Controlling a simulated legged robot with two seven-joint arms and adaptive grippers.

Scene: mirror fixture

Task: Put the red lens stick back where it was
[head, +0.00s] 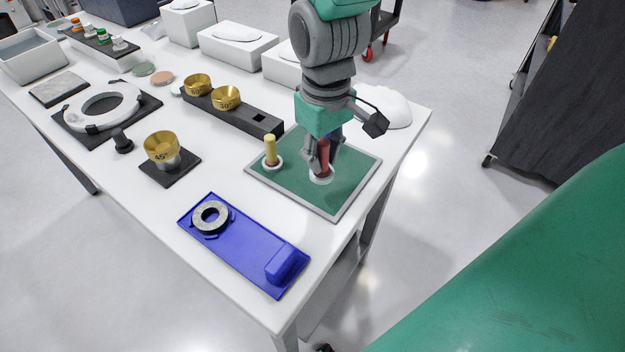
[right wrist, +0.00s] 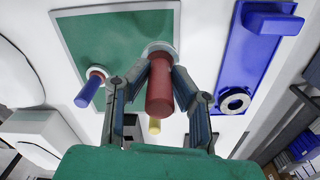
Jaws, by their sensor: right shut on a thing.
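The red lens stick (head: 323,168) stands upright on the green tray (head: 344,188), its foot at a white ring (head: 321,178). My right gripper (head: 322,155) comes down from above and is shut on the red stick. In the right wrist view the red stick (right wrist: 160,90) sits between the two fingers (right wrist: 158,88). I cannot tell whether its foot bears fully on the tray. A yellow stick (head: 270,150) stands in a white ring to the left. A blue stick (right wrist: 90,92) shows in the wrist view; in the head view the gripper mostly hides it. My left gripper is not in view.
A blue plate (head: 240,252) with a grey ring (head: 210,217) lies in front of the tray. A black bar (head: 205,103) with gold cups and a gold 45-degree cup (head: 161,148) stand to the left. White boxes (head: 238,45) line the back. The table's right edge is close.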

